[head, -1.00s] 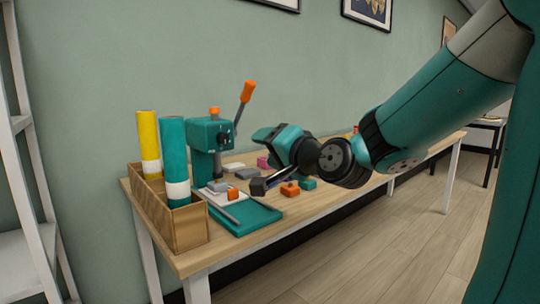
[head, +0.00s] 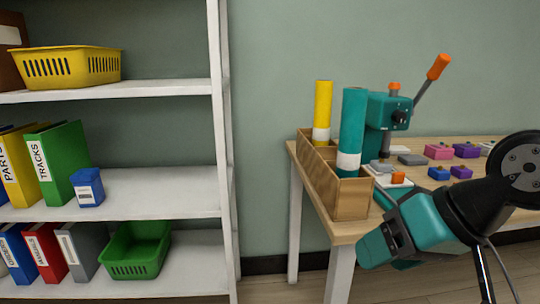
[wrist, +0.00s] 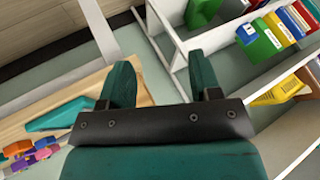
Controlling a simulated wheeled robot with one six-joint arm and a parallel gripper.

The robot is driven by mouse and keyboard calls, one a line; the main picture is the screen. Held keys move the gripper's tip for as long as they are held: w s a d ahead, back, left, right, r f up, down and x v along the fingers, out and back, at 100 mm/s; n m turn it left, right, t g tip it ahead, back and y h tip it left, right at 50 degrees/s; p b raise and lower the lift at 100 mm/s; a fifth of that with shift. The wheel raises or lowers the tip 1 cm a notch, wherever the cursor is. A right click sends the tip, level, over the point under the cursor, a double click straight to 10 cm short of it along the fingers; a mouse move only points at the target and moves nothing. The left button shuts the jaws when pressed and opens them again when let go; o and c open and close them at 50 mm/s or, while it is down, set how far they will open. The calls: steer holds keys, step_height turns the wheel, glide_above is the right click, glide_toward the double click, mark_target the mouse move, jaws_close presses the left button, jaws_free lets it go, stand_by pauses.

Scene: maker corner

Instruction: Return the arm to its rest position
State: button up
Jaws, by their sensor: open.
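My gripper (wrist: 163,78) is open in the wrist view, with its two teal fingers apart and only floor and furniture behind the gap. In the head view my gripper (head: 374,252) is at the lower right, in front of the near end of the wooden workbench (head: 341,233). My arm is bent, and its dark wrist joint shows at the right edge. Nothing is held. The fingertips are partly hidden in the head view.
A white shelf unit (head: 150,185) stands left, with a yellow basket (head: 65,67), binders and a green basket (head: 138,250). The bench carries a teal press (head: 388,112), a wooden box (head: 350,200) with yellow and teal rolls, and several small coloured blocks. Open floor lies between.

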steer(key=s+n+g+h+p, duration=0.2)
steer(key=s+n+g, duration=0.25)
steer(key=s, duration=0.45)
step_height(320, 180, up, 25)
steer(key=p, duration=2.5)
steer(key=shift+w+a, duration=0.2)
steer(key=shift+a, duration=0.05)
